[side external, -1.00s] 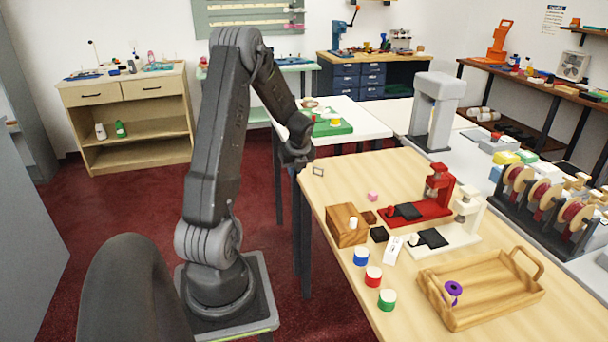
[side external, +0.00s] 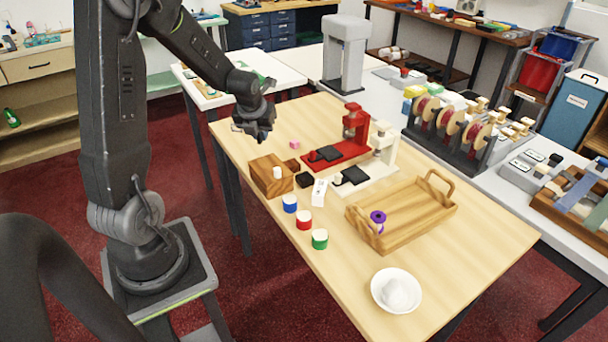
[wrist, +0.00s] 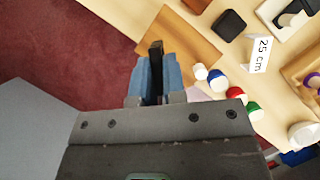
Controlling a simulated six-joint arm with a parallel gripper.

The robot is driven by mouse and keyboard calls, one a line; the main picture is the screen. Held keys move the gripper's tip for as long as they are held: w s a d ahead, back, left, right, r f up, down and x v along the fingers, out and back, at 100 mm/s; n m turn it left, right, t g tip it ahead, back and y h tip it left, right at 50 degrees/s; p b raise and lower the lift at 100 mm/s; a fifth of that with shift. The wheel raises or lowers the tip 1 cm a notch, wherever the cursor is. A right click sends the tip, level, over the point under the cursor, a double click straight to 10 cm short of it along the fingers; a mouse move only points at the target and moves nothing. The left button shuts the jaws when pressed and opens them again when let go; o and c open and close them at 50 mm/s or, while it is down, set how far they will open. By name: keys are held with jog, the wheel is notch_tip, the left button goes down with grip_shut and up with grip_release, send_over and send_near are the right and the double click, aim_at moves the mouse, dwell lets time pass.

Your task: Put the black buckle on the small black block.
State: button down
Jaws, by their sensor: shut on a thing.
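My gripper (wrist: 156,80) has blue fingers shut on a narrow dark thing, the black buckle (wrist: 156,56), seen edge-on in the wrist view. In the side view my gripper (side external: 260,136) hangs over the left part of the wooden table, and the buckle is hard to make out there. The small black block (side external: 304,180) lies on the table beside the wooden box, to the right of and nearer the camera than my gripper. It also shows near the top of the wrist view (wrist: 228,25), with nothing on it.
The wooden box (side external: 266,181) with a white knob stands between gripper and block. A "25 cm" card (side external: 319,192), red stand (side external: 340,156) and white stand (side external: 385,172) are close to the block. Blue, red and green pots (side external: 304,221) stand in front; the tray (side external: 405,220) is right.

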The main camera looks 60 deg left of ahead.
send_over(305, 175)
jog(key=f, duration=0.4)
jog(key=s+f, duration=0.1)
jog(key=f, duration=0.1)
jog(key=shift+d+f, duration=0.4)
jog(key=shift+w+f, duration=0.15)
jog(key=shift+f, duration=1.9)
jog(key=shift+f, duration=0.1)
jog(key=c, duration=1.5)
grip_release()
jog(key=shift+o, duration=0.2)
